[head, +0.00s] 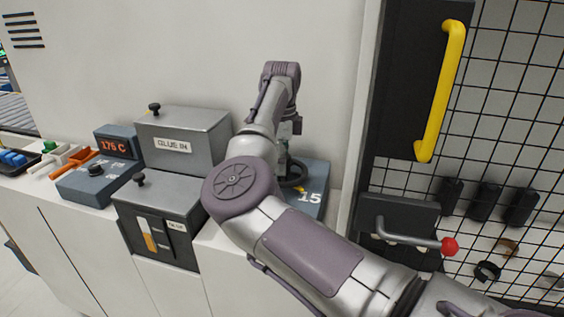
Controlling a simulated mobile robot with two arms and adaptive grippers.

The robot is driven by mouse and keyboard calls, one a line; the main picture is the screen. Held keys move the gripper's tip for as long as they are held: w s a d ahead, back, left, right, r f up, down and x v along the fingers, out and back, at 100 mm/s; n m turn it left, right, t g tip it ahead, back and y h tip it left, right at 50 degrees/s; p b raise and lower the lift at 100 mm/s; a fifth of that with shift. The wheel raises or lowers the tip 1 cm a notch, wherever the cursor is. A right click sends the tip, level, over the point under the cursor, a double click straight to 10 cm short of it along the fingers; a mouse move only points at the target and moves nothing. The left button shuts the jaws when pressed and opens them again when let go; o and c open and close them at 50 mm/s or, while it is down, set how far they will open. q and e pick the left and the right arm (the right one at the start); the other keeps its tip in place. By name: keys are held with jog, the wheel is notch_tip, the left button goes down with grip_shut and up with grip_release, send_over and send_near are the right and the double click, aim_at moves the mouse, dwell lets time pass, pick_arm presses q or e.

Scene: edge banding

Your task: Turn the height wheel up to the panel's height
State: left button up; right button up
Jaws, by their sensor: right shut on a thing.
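The dark height wheel (297,182) sits on a blue-grey block (316,210) marked 15, right of the grey boxes. My right arm reaches across in front and comes down on the wheel from above. My right gripper (287,158) is shut on the wheel, but my own arm hides much of the fingers and part of the wheel. A small yellow mark shows beside the wheel. I cannot make out the panel in this view. My left gripper is out of view.
A grey GLUE IN box (182,142) and a lower grey box (157,222) with a level window stand left of my arm. On the right are a yellow handle (440,92) and a red-knobbed lever (449,246).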

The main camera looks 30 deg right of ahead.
jog(key=m+b, duration=0.1)
jog(key=m, duration=1.6)
jog(key=shift+d, duration=0.1)
jog(key=m, duration=0.5)
jog(key=shift+m+p, duration=0.3)
dwell(0.3)
jog(key=o, duration=1.1)
jog(key=shift+o, duration=0.2)
jog(key=shift+r, duration=0.1)
